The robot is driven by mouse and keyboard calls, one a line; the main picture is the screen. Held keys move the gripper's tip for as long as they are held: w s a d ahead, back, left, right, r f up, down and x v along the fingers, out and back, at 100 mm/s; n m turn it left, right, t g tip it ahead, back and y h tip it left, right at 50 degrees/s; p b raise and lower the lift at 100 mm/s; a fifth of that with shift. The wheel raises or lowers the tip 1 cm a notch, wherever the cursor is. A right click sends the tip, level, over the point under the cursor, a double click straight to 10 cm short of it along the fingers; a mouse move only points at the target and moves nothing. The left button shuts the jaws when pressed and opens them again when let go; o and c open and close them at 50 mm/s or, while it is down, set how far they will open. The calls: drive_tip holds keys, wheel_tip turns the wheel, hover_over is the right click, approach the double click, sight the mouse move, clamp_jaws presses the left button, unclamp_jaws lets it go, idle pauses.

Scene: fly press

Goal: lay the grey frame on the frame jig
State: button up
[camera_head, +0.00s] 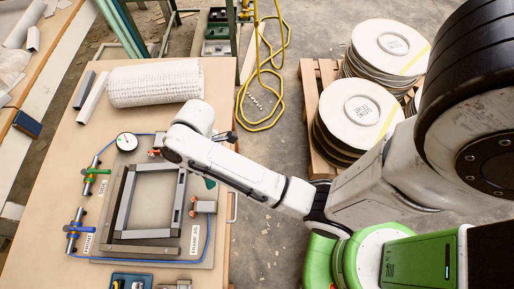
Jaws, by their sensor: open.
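The grey frame (180,200), a rectangle of grey bars, lies on the frame jig (200,263), a flat plate on the table. Its left and near bars are close to the jig's dark rails; I cannot tell whether they touch. My arm reaches in from the right over the far right corner of the frame and hides part of the jig there. My gripper (228,137), small and dark, shows beside my wrist, partly hidden by it. It is open, with nothing seen in it, and apart from the frame.
Green (90,175) and blue (76,228) clamps line the jig's left side; a red-handled clamp (203,207) is at its right. A round dial (127,142) and a white ribbed roll (155,83) lie beyond. Disc stacks (355,115) on a pallet stand right of the table.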

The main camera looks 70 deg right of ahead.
drive_tip(key=s+d+r+m+h, duration=0.1)
drive_tip(key=s+d+m, duration=0.1)
drive_tip(key=s+m, duration=0.4)
drive_tip(key=s+d+r+m+t+h, duration=0.1)
drive_tip(key=s+d+r+m+h, duration=0.1)
drive_tip(key=s+m, duration=0.4)
drive_tip(key=shift+s+d+r, duration=0.2)
drive_tip(key=shift+s+d, duration=0.4)
drive_tip(key=shift+s, duration=0.5)
drive_tip(key=f+b, duration=0.5)
drive_tip(key=shift+a+f, duration=0.1)
drive_tip(key=shift+a, duration=0.15)
